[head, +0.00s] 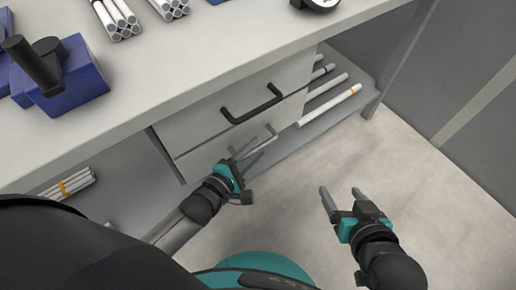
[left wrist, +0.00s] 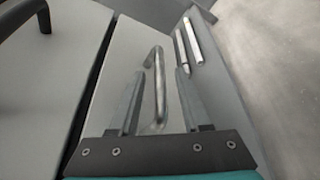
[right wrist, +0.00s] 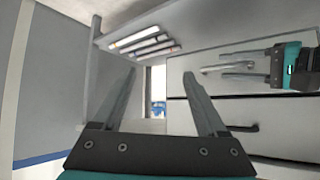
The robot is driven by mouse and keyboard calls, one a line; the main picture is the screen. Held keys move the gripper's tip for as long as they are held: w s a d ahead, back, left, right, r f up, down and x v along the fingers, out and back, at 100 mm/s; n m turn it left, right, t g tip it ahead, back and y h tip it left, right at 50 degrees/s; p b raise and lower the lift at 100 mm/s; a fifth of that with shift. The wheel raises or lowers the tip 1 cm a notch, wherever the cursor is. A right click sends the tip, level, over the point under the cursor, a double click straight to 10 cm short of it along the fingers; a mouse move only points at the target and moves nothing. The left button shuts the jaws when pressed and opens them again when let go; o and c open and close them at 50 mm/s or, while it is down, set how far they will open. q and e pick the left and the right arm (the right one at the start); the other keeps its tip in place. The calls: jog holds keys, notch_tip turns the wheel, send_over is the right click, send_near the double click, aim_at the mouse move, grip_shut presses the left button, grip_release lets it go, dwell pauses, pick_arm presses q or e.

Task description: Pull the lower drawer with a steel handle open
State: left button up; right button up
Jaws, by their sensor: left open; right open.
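The lower drawer (head: 203,160) is shut in the cabinet under the workbench. Its steel handle (head: 270,129) is partly covered by my left gripper in the head view. My left gripper (head: 254,150) is open at this handle. In the left wrist view the steel handle (left wrist: 159,85) stands between my two open fingers (left wrist: 159,74); contact cannot be told. The right wrist view also shows the steel handle (right wrist: 225,67), with my left gripper's fingers beside it. My right gripper (head: 339,189) is open and empty, out over the floor, away from the drawers.
The upper drawer (head: 190,118) with a black handle (head: 252,104) is shut above. A shelf to the right holds several white pipes (head: 328,106). The bench top (head: 150,75) carries pipe bundles and a blue block (head: 78,82). The floor (head: 420,180) at right is clear.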

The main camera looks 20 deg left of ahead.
pick_arm(q)
jog(key=shift+b+x, duration=0.3)
jog(key=shift+x, duration=0.45)
pick_arm(e)
jog(key=shift+w+a+r+t+y, duration=0.15)
jog(key=shift+w+a+t+y, duration=0.15)
jog(key=shift+a+t+y, duration=0.35)
jog(key=shift+a, duration=0.15)
pick_arm(q)
jog(key=shift+c, duration=0.4)
grip_shut()
